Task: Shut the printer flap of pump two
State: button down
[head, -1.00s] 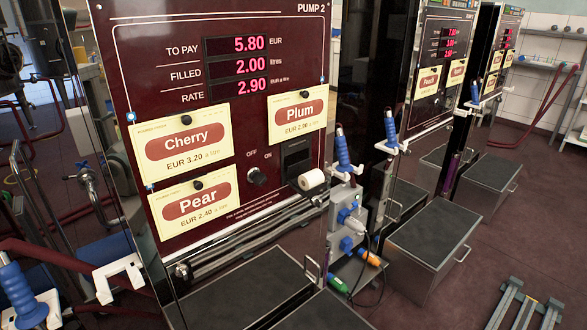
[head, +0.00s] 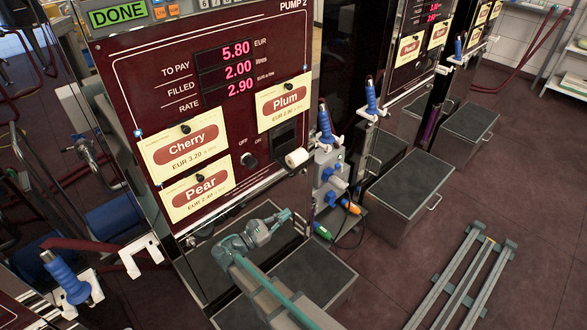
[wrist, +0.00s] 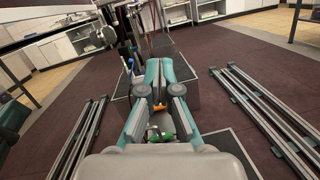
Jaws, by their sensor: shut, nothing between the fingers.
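Pump two (head: 150,95) is the dark red panel with a price display and Cherry, Pear and Plum cards. Its printer (head: 285,134) is a dark unit at the panel's lower right. A white paper roll (head: 297,158) sits exposed just below the printer's dark opening. I cannot clearly make out the flap's edges or its angle. My gripper (head: 284,214) is below and in front of the panel, over the dark step, apart from the printer. In the wrist view my gripper (wrist: 159,66) has its teal fingers together, with nothing between them. The printer cannot be made out there.
Blue-handled nozzles (head: 325,127) and a grey box with plugs and cables (head: 328,165) stand right of the printer. A dark step (head: 318,282) lies below the panel, another (head: 405,190) to the right. Grey rails (head: 462,280) lie on the floor at right.

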jog(key=a+r+n+t, duration=0.1)
jog(key=a+r+t, duration=0.1)
jog(key=a+r, duration=0.2)
jog(key=w+d+r+p, duration=0.3)
jog(key=w+d+r, duration=0.3)
jog(key=d, duration=0.1)
jog(key=shift+w+r, duration=0.3)
jog(key=shift+w, duration=0.05)
